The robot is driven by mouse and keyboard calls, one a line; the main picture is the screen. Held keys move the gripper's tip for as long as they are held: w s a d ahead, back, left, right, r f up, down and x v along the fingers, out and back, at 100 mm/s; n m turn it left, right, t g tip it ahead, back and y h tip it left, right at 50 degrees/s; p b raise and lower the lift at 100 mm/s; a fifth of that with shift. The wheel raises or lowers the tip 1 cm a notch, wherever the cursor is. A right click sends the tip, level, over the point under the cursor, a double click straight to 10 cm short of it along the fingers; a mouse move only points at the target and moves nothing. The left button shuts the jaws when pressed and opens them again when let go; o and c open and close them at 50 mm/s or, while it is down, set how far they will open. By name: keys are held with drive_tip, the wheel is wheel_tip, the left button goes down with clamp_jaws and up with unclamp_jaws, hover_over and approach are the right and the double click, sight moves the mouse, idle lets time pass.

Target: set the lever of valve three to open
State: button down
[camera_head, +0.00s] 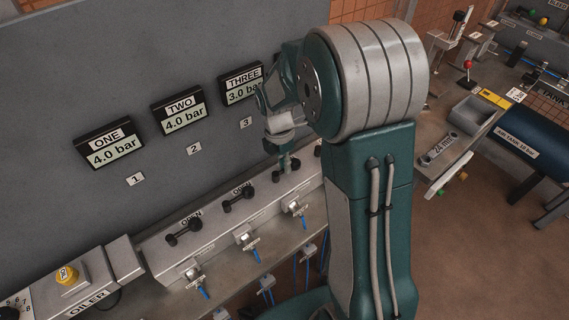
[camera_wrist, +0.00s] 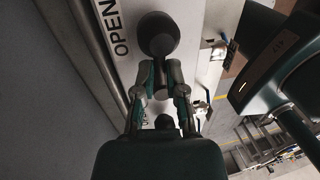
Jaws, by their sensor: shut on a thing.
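Valve three's black lever (camera_head: 295,164) sits on the grey valve housing, below the gauge marked THREE (camera_head: 241,84), which reads 3.0 bar. My gripper (camera_head: 285,160) reaches down onto this lever from above. In the wrist view, my gripper (camera_wrist: 160,72) is shut on the lever, with one large round black end (camera_wrist: 158,35) showing beyond the fingertips and another dark knob (camera_wrist: 163,122) showing between the fingers. An OPEN label (camera_wrist: 116,28) lies beside the lever. My fingers hide the lever's middle, so its exact angle is hard to tell.
The levers of valve one (camera_head: 184,232) and valve two (camera_head: 238,199) stand along the same housing to the left. Gauges ONE (camera_head: 112,144) and TWO (camera_head: 180,110) read 4.0 bar. Blue-handled taps (camera_head: 250,243) line the housing front. An air tank (camera_head: 525,140) stands at right.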

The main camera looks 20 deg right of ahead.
drive_tip(key=c, duration=0.7)
unclamp_jaws()
drive_tip(key=shift+w, duration=0.1)
wheel_tip(320, 180, up, 12)
drive_tip(key=w, duration=0.2)
drive_tip(key=shift+w+a+f, duration=0.15)
drive_tip(key=shift+a+f, duration=0.05)
drive_tip(key=shift+a, duration=0.15)
